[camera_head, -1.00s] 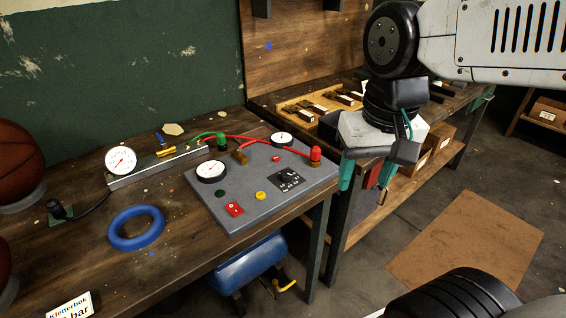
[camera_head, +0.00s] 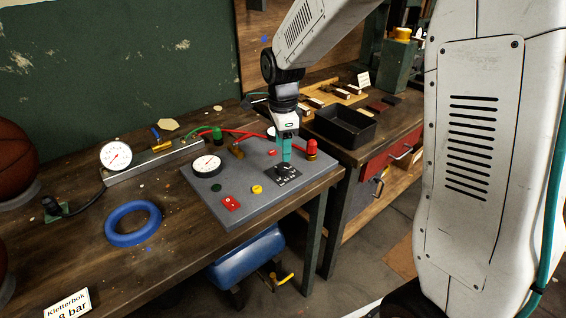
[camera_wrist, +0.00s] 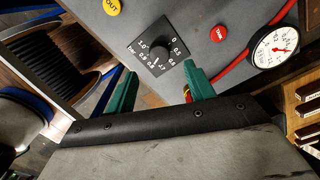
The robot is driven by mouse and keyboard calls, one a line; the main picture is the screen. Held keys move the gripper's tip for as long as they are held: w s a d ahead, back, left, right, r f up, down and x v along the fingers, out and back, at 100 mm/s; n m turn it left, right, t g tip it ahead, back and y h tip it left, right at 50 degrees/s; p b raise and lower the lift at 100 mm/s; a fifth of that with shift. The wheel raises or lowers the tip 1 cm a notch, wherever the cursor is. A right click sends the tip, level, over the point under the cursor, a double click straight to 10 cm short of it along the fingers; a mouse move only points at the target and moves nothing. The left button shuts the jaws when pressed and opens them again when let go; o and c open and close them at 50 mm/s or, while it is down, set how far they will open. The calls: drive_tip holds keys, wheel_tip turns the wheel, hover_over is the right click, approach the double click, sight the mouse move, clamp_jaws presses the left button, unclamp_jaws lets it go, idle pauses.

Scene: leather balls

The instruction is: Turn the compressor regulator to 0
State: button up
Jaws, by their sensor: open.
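The compressor regulator is a black knob on a square black dial plate, marked in bar, on the grey panel. In the wrist view the knob (camera_wrist: 160,60) sits between and slightly beyond my two green fingertips, with a gap on each side. A small white mark on the knob appears to point toward the 0.7–0.8 side of the scale; the exact reading is too small to tell. The 0 is at the plate's upper right there. In the head view my gripper (camera_head: 285,158) is open, pointing down just above the regulator plate (camera_head: 290,178), hiding part of the knob.
The panel (camera_head: 228,204) also carries a yellow button (camera_head: 257,189), a red switch (camera_head: 231,203), gauges (camera_head: 207,165) and a red-capped fitting (camera_head: 311,149). A red hose (camera_head: 245,133) runs behind. A blue ring (camera_head: 133,224) lies on the table; a black tray (camera_head: 345,128) stands at right.

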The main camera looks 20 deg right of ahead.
sight(283, 167)
wheel_tip(283, 167, down, 6)
drive_tip(key=shift+f, duration=0.1)
drive_tip(key=c, duration=1)
